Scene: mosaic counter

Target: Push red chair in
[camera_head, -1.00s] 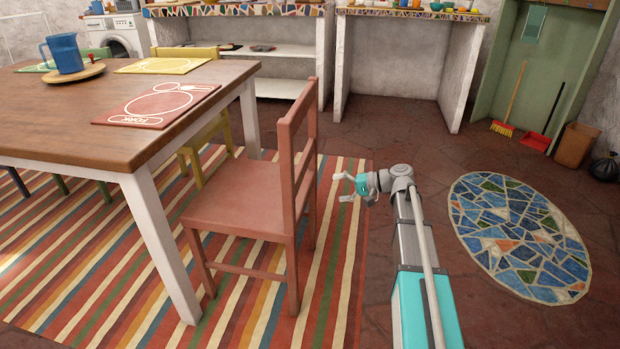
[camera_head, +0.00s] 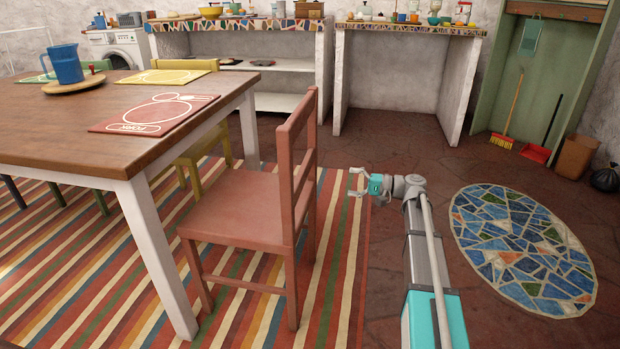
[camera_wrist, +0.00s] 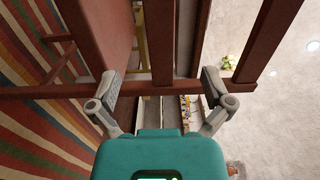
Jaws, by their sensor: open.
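The red chair (camera_head: 240,208) stands upright at the right side of the wooden table (camera_head: 60,125). Its seat faces the table and its slatted back (camera_head: 297,165) is on the side toward my arm. My gripper (camera_head: 354,182) is open and empty, to the right of the chair back and pointing left at it. A gap shows between them in the head view. In the wrist view the chair back's bars (camera_wrist: 160,45) lie ahead of my gripper (camera_wrist: 160,82), with a rail crossing behind both open fingers. I cannot tell how wide the gap is.
A striped rug (camera_head: 345,250) lies under the chair and table. A white table leg (camera_head: 160,250) stands beside the seat. A yellow chair (camera_head: 205,150) is farther along. A mosaic oval (camera_head: 522,245) lies flat at right. Floor behind the chair is clear.

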